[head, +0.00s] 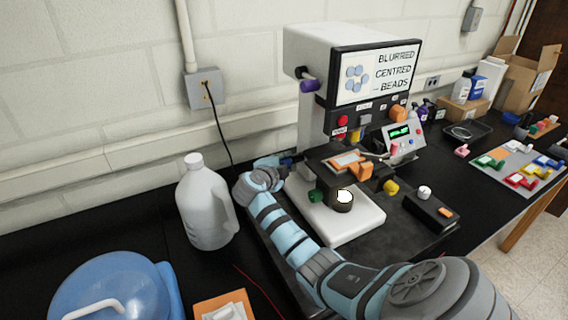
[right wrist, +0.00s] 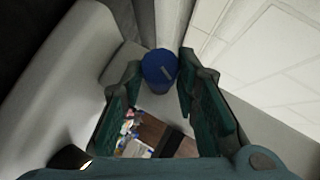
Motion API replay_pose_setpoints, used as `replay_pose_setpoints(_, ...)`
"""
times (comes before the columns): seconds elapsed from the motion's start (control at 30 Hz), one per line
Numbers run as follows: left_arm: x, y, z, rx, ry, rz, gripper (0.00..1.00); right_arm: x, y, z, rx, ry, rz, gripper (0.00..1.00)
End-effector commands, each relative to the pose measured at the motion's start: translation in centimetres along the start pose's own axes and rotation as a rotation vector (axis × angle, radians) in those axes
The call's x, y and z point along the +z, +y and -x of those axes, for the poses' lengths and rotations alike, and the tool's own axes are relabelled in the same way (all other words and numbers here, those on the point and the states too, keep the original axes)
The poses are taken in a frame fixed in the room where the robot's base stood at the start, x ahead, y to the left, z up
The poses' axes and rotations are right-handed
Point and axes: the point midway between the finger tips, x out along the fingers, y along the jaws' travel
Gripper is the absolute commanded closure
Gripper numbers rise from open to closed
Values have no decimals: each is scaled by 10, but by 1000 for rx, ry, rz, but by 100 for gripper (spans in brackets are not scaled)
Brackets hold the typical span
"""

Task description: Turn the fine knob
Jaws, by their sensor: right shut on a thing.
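The microscope-like machine (head: 345,85) stands on the bench with a screen reading "BLURRED CENTRED BEADS". A blue knob (right wrist: 159,66) sits between the fingertips of my right gripper (right wrist: 160,76) in the right wrist view, at the side of the machine. My right gripper (head: 284,163) is shut on this knob and reaches behind the left side of the stage (head: 345,160). In the head view the arm and stage hide most of the fingers and knob. Which knob is the fine one is not labelled legibly. My left gripper is not in view.
A white jug (head: 205,205) stands close left of my right arm. Other coloured knobs, such as a green one (head: 316,196) and a yellow one (head: 391,187), are on the machine. A blue lidded container (head: 110,285) is at front left. A control box (head: 432,211) lies right.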

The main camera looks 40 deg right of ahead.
Motion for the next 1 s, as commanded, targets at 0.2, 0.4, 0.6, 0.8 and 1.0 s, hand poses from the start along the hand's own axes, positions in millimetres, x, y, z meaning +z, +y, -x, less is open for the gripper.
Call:
replay_pose_setpoints(0.2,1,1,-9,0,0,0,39,2,6,-1,-76,-3,-79,100)
replay_pose_setpoints(0.4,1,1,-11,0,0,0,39,2,6,0,-114,-3,-117,100)
replay_pose_setpoints(0.6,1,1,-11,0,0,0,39,2,5,0,-123,-4,-128,100)
replay_pose_setpoints(0.8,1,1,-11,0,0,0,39,2,4,0,-123,-4,-127,100)
replay_pose_setpoints(1.0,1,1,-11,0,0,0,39,2,4,0,-124,-2,-127,52)
